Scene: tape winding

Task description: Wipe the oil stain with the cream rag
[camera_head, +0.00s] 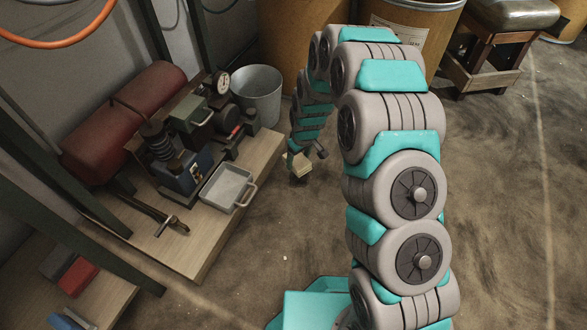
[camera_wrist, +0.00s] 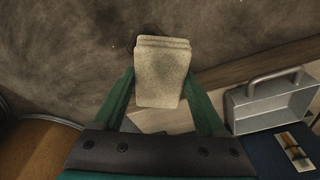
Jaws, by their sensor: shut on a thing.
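The cream rag (camera_wrist: 162,72) is a folded, layered pad between the two green fingers of my gripper (camera_wrist: 163,95) in the wrist view. My gripper is shut on it. In the head view the rag (camera_head: 297,164) shows small below my gripper (camera_head: 298,150), over the floor beside the wooden platform. I cannot tell whether the rag touches the floor. A small dark patch of the oil stain (camera_wrist: 141,42) seems to show at the rag's far edge in the wrist view. The rag hides what lies beneath it.
The wooden platform (camera_head: 203,262) at left carries a metal tray (camera_head: 228,187), a compressor with a red tank (camera_head: 125,115) and a wrench. A grey bucket (camera_head: 258,92) and brown drums (camera_head: 413,30) stand behind. A stool (camera_head: 500,45) is at back right. Floor at right is clear.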

